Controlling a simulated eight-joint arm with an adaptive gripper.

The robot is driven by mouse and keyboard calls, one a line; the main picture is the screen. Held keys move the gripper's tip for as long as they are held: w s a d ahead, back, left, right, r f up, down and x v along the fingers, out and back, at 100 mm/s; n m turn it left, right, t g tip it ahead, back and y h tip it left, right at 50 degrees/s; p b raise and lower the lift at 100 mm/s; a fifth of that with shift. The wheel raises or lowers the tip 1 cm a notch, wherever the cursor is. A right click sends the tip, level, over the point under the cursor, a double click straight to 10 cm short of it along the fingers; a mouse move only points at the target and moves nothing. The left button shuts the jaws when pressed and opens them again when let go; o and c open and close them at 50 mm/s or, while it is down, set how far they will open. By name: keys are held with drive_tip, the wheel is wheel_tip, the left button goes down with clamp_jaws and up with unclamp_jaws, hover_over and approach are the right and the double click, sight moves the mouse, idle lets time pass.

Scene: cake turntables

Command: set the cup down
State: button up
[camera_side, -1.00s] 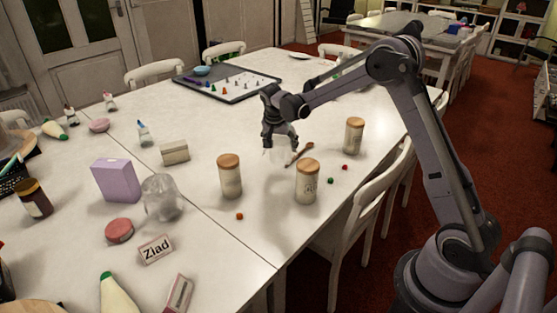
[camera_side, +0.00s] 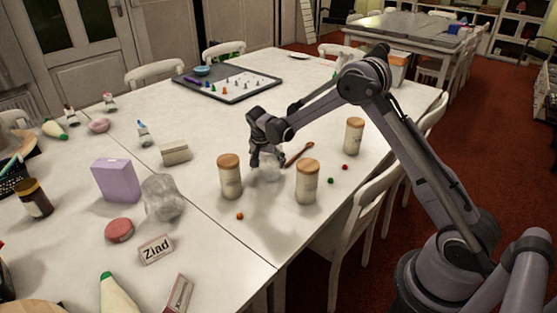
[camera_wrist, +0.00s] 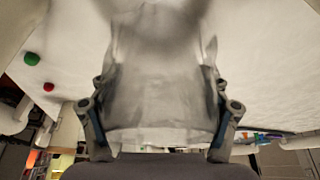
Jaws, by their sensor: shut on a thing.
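The cup (camera_side: 269,174) is clear and see-through, small and faint in the side view. It is at or just above the white table between two jars with wooden lids; I cannot tell whether its base touches the table. In the wrist view the clear cup (camera_wrist: 160,90) fills the middle, between my two fingers. My gripper (camera_side: 265,162) points down and is shut around the cup; its fingers also show on both sides of the cup in the wrist view (camera_wrist: 160,118).
Lidded jars stand left (camera_side: 230,178), right (camera_side: 306,182) and farther back right (camera_side: 354,137). A wooden spoon (camera_side: 298,154) lies just right of the cup. Small red and green balls (camera_side: 331,181) lie near the right edge. A clear jar (camera_side: 162,200) stands left.

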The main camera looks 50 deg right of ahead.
drive_tip(key=shift+f, duration=0.15)
drive_tip(key=o, duration=1.4)
drive_tip(key=s+a+r+n+t+y, duration=0.15)
drive_tip(key=s+a+r, duration=0.3)
drive_tip(key=r, duration=0.45)
drive_tip(key=s+a+r+n, duration=0.3)
drive_tip(key=s+a+r, duration=0.15)
drive_tip(key=r, duration=0.55)
drive_tip(key=shift+s+a+f+n+t+y, duration=0.1)
drive_tip(key=shift+s+a+n+t+y, duration=0.45)
drive_tip(key=shift+s+a+n, duration=1.8)
drive_tip(key=shift+s+d+f+n+t+y, duration=0.1)
drive_tip(key=shift+s+n+t+y, duration=0.45)
drive_tip(key=shift+s, duration=3.7)
drive_tip(key=shift+s+a+n+t+y, duration=0.25)
drive_tip(key=shift+s+a+n+t, duration=0.9)
drive_tip(key=shift+s, duration=2.15)
